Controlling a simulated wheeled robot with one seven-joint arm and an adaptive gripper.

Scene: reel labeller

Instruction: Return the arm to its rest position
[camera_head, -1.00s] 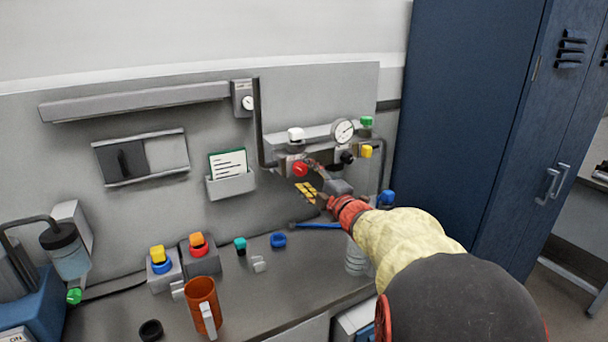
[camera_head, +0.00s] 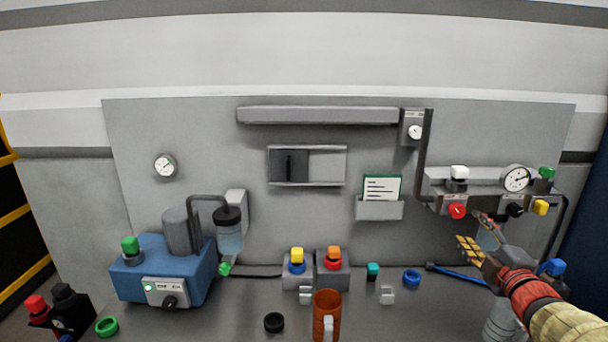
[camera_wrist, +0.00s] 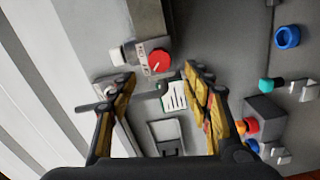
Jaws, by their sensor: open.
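My gripper (camera_head: 478,236) is at the right of the bench in the head view, raised in front of the valve panel, just below and right of the red knob (camera_head: 457,210). Its yellow-padded fingers are apart, with nothing between them. In the wrist view my gripper (camera_wrist: 160,92) also shows its two fingers spread wide. Beyond them are the red knob (camera_wrist: 159,62) and the card holder (camera_wrist: 174,97). My arm reaches in from the lower right corner of the head view; most of it is out of frame.
A gauge (camera_head: 516,178) and valve block stand close to my gripper. An orange mug (camera_head: 327,314), two button boxes (camera_head: 314,272) and small caps are on the bench (camera_head: 390,322). A blue pump (camera_head: 165,270) is at the left. The air before the middle wall is free.

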